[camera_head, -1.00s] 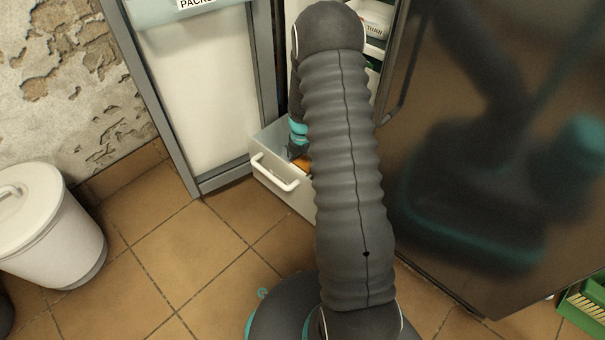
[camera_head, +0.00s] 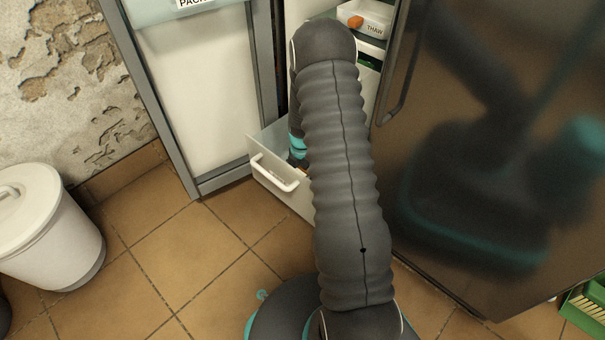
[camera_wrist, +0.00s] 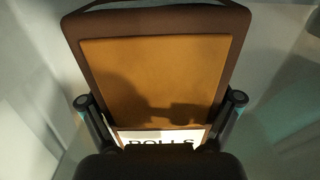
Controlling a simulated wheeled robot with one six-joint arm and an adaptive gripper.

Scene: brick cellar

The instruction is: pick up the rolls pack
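The rolls pack (camera_wrist: 150,75) fills the middle of the wrist view. It has a brown outer edge, an orange-tan face and a white label reading ROLLS near the bottom, partly cut off by my gripper's dark body. My gripper (camera_wrist: 160,102) has its two fingers spread, one beside each long edge of the pack. I cannot tell whether the fingertips touch it. In the head view the gripper reaches into the open white drawer (camera_head: 268,179), and only a small piece of the pack shows; my arm hides the rest.
A dark glossy door (camera_head: 490,190) stands open right of my arm. A tray labelled THAW (camera_head: 366,23) sits on a shelf above the drawer. A white cabinet (camera_head: 200,95) is on the left, a white bin (camera_head: 45,235) farther left, a green crate (camera_head: 588,305) lower right.

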